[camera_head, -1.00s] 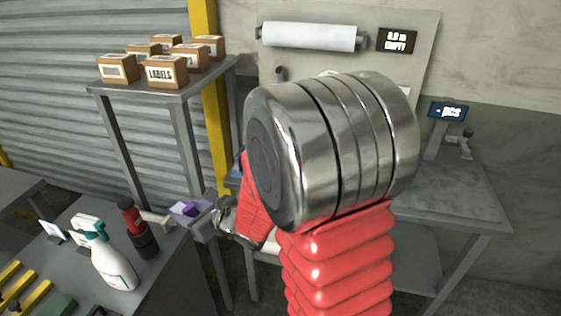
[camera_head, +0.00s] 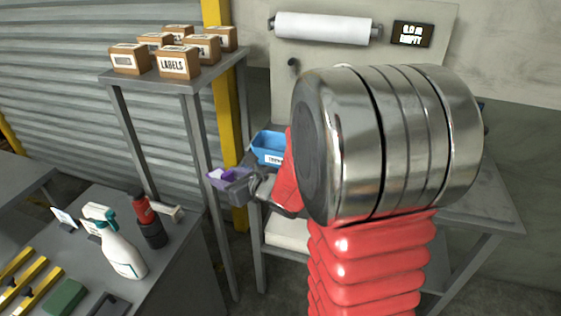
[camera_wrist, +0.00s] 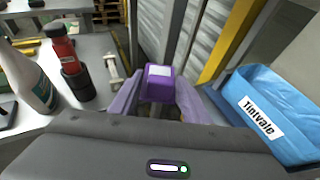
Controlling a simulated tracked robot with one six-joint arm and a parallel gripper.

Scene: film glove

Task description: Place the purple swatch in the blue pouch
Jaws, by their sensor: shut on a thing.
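The purple swatch (camera_wrist: 160,88) is a small purple block with a pale top label, held between the fingers of my gripper (camera_wrist: 157,100) in the wrist view. In the head view the swatch (camera_head: 216,174) shows at the tip of my gripper (camera_head: 228,180), in the air between the left bench and the right table. The blue pouch (camera_wrist: 268,98) is open-topped with a white "Tintvale" label, to the right of my gripper in the wrist view. In the head view the pouch (camera_head: 268,146) stands behind my gripper, partly hidden by my arm.
A spray bottle (camera_head: 122,246) and a red-and-black bottle (camera_head: 149,222) stand on the left bench (camera_head: 178,262). A tall shelf (camera_head: 196,82) holds several labelled boxes. A yellow post (camera_head: 221,100) rises behind. The right table (camera_head: 487,205) is partly hidden by my arm.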

